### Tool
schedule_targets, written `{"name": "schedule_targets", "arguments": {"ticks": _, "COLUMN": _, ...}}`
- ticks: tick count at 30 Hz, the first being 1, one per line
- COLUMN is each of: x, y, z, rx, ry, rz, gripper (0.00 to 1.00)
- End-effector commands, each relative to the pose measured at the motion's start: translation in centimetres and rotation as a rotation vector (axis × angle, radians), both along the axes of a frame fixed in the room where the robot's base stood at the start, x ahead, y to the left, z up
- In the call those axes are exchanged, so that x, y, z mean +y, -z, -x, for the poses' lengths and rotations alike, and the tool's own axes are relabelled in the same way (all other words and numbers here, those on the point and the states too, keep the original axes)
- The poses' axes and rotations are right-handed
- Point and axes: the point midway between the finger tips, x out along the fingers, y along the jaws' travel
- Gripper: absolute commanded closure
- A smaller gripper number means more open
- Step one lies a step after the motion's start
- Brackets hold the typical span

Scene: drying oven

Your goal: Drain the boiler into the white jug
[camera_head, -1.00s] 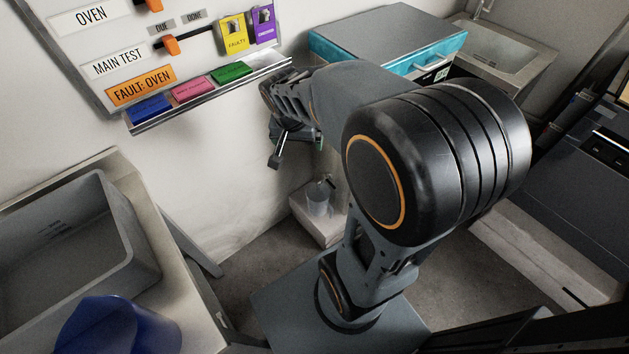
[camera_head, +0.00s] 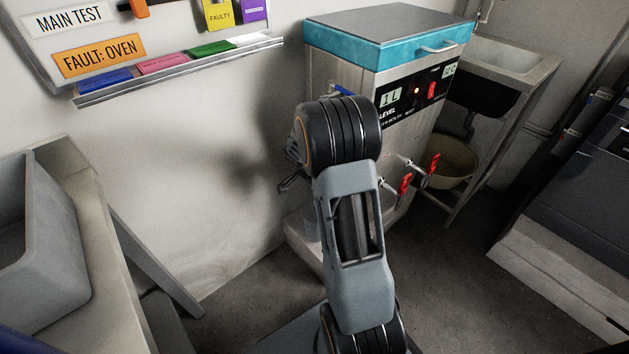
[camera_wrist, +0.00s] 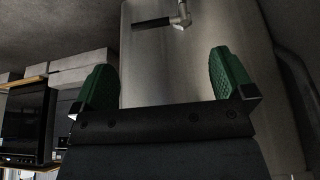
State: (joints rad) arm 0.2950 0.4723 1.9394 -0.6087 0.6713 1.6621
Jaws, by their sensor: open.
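The boiler (camera_head: 345,67) is a steel cabinet with a teal-edged lid, a front panel with a 1L level display, and red-handled taps (camera_head: 405,184) low on its front. My gripper is mostly hidden behind my arm in the head view, low by the boiler's left side. In the wrist view my gripper (camera_wrist: 165,80) is open and empty, its green fingertips wide apart. A steel surface (camera_wrist: 165,65) fills the space behind them, with a bent metal fitting (camera_wrist: 182,15) at the top. The white jug cannot be made out clearly; my arm covers the area left of the boiler's foot.
A sink (camera_head: 505,55) on a steel stand is right of the boiler, with a beige bucket (camera_head: 455,165) below. A grey basin (camera_head: 45,250) on a bench is at left. A whiteboard ledge (camera_head: 180,68) juts from the wall. Floor right of my arm is clear.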

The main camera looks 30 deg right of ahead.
Motion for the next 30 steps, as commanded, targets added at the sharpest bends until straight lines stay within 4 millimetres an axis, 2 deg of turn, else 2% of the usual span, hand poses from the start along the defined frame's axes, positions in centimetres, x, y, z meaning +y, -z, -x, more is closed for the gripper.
{"name": "schedule_targets", "arguments": {"ticks": 1, "x": -0.4, "y": 1.3, "z": 0.0, "rx": 0.002, "ry": 0.002, "rz": -0.001, "gripper": 0.0}}
{"name": "schedule_targets", "arguments": {"ticks": 3, "x": -0.9, "y": 2.5, "z": 0.0, "rx": 0.003, "ry": 0.001, "rz": -0.001, "gripper": 0.0}}
{"name": "schedule_targets", "arguments": {"ticks": 12, "x": -2.5, "y": 6.4, "z": -0.2, "rx": 0.0, "ry": 0.0, "rz": -0.001, "gripper": 0.0}}
{"name": "schedule_targets", "arguments": {"ticks": 19, "x": -3.1, "y": 7.7, "z": -0.3, "rx": -0.001, "ry": -0.001, "rz": 0.0, "gripper": 0.0}}
{"name": "schedule_targets", "arguments": {"ticks": 30, "x": -3.3, "y": 7.9, "z": -0.3, "rx": -0.001, "ry": -0.001, "rz": 0.0, "gripper": 0.0}}
